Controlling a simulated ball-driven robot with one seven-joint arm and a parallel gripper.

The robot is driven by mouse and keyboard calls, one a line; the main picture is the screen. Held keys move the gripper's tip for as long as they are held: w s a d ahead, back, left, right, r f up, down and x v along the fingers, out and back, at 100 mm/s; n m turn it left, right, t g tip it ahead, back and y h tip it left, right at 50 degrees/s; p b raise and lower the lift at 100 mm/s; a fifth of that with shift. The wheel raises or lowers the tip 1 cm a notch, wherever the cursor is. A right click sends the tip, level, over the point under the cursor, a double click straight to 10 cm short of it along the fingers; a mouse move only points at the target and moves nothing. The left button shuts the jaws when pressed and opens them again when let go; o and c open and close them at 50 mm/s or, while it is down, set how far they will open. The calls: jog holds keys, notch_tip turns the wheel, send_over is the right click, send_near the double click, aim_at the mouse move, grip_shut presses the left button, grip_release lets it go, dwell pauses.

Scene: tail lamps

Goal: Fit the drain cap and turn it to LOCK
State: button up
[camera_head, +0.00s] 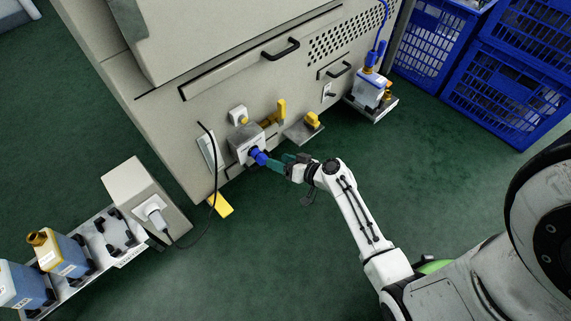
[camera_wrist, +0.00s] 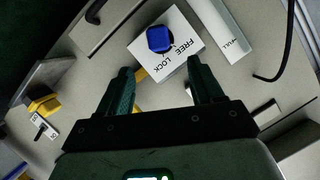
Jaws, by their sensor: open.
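The blue drain cap (camera_head: 258,156) sits at the front of a small grey-white box (camera_head: 246,143) low on the machine. In the wrist view the cap (camera_wrist: 159,39) is against a white face (camera_wrist: 176,60) printed FREE and LOCK. I cannot tell how deeply it is seated or which word it points to. My gripper (camera_head: 276,163) is right in front of the cap. Its dark green fingers are open and spread (camera_wrist: 160,70). The cap lies beyond the fingertips, roughly between their lines, and no finger appears to touch it.
A yellow lever (camera_head: 281,110) and yellow knob (camera_head: 312,120) stick out right of the box. A black cable (camera_head: 214,165) hangs at left, leading to a beige unit (camera_head: 145,195). Bottles stand on a left rack (camera_head: 75,285). Blue crates (camera_head: 520,75) stand at right. Green floor is open.

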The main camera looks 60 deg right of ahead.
aim_at(264, 156)
jog(key=b+x, duration=0.2)
jog(key=x, duration=0.6)
jog(key=shift+w+f, duration=0.1)
jog(key=shift+w, duration=0.05)
jog(key=c, duration=1.2)
jog(key=shift+o, duration=0.2)
jog(key=shift+d+f+m+t+y+b, duration=0.1)
jog(key=shift+f+m+t+y+b, duration=0.15)
jog(key=shift+m+b, duration=0.5)
jog(key=shift+d+m+t+y+b, duration=0.15)
jog(key=shift+m+y+b, duration=0.3)
jog(key=shift+b, duration=0.5)
jog(key=shift+m+b, duration=0.3)
jog(key=shift+m, duration=0.2)
jog(key=shift+r, duration=0.1)
